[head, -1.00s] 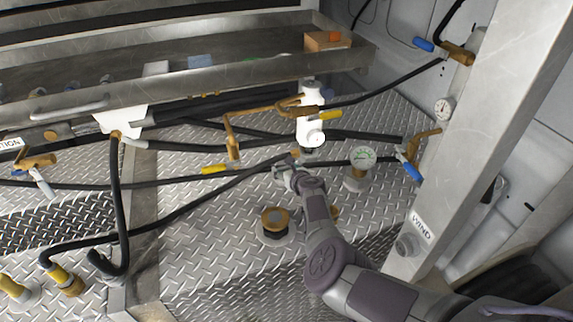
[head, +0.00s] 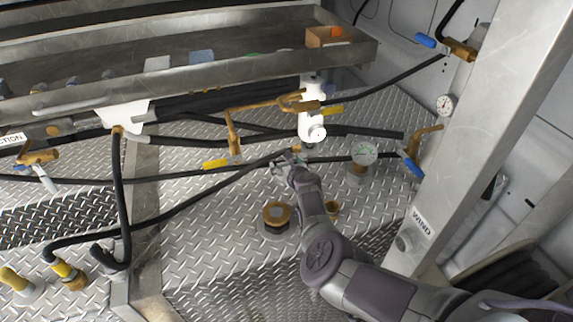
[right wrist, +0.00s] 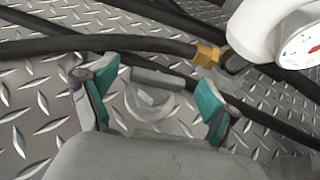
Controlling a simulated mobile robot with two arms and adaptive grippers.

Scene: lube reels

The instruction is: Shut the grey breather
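A grey fitting with a short bar (right wrist: 163,82) over a round base sits on the tread-plate floor in the right wrist view. It looks like the grey breather, and the gripper body hides its near side. My right gripper (right wrist: 156,92) is open, with one teal-padded fingertip left of the fitting and one right of it. I see no clear contact on either side. In the head view my right gripper (head: 286,162) is low among the hoses, left of the pressure gauge, and hides the fitting there. My left gripper is not in view.
A black hose with a brass end (right wrist: 207,55) runs just behind the fingers. A white valve body (head: 312,122) stands behind the gripper. A metal post (head: 455,140) stands at right.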

